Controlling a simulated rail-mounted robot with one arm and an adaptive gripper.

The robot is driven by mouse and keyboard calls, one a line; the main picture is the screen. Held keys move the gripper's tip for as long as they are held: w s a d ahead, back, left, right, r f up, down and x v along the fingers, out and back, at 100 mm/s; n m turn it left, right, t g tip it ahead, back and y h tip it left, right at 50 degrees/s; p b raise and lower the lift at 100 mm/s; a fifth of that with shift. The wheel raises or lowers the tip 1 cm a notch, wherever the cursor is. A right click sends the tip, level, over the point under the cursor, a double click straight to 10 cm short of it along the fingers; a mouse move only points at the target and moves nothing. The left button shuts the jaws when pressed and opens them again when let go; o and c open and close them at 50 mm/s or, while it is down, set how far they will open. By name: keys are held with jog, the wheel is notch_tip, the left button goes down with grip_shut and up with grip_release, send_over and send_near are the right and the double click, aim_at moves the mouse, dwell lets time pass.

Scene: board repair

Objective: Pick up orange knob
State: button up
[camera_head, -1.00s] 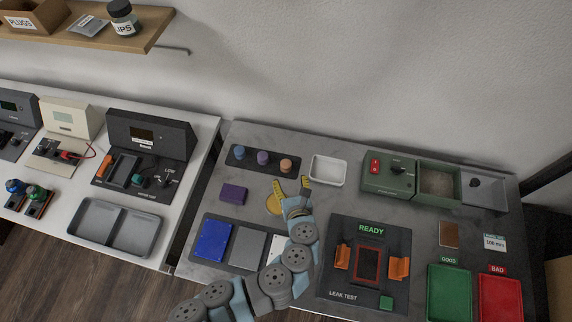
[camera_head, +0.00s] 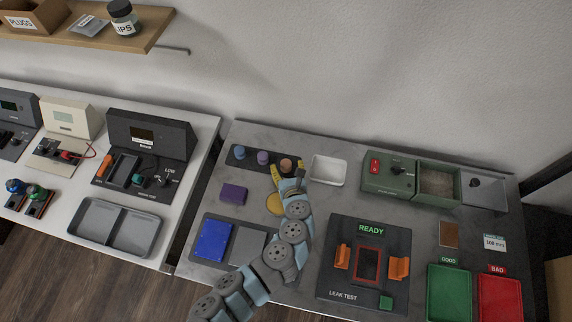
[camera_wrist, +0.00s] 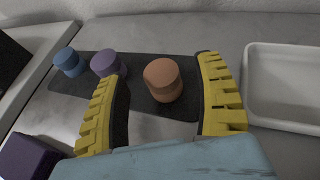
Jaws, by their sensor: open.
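The orange knob (camera_head: 286,165) stands upright at the right end of a dark strip (camera_head: 247,168) on the grey bench. My gripper (camera_head: 284,173) is open and empty. In the wrist view my gripper (camera_wrist: 160,100) has its fingers spread wide.
A white tray (camera_head: 328,170) is just right of the strip. The leak test fixture (camera_head: 340,225) stands nearer, at the right. The wall is behind the bench.

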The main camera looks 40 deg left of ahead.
jog(key=shift+x, duration=1)
jog(key=shift+w+a+f, duration=0.15)
jog(key=shift+a+f, duration=0.05)
jog(key=shift+a, duration=0.2)
jog(key=c, duration=1.1)
